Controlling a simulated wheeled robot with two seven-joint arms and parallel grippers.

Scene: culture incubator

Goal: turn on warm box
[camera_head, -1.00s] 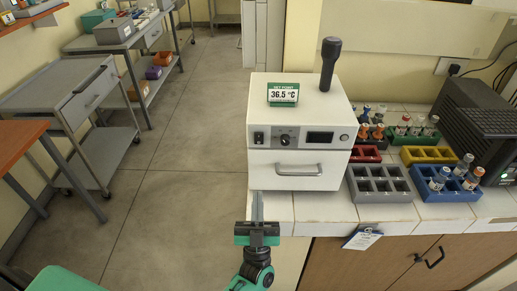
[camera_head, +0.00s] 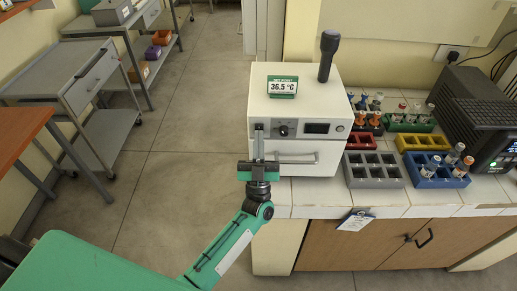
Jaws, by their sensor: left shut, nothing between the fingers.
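The warm box (camera_head: 325,88) is a white cabinet on the tiled counter. Its front panel has a dark knob (camera_head: 283,131), a small dark display (camera_head: 317,128) and a round button at the right. A bar handle (camera_head: 297,160) crosses the lower door. My left gripper (camera_head: 258,135) is shut and empty, pointing up in front of the panel's left end. Its fingers hide the switch there; I cannot tell whether they touch it. My right gripper is not in view.
A dark handheld tool (camera_head: 328,55) stands on the box. To its right are a grey rack (camera_head: 375,180), a yellow rack (camera_head: 424,143), a blue rack (camera_head: 438,183) with vials, and a black device (camera_head: 475,115). A grey cart (camera_head: 85,85) stands left; floor between is clear.

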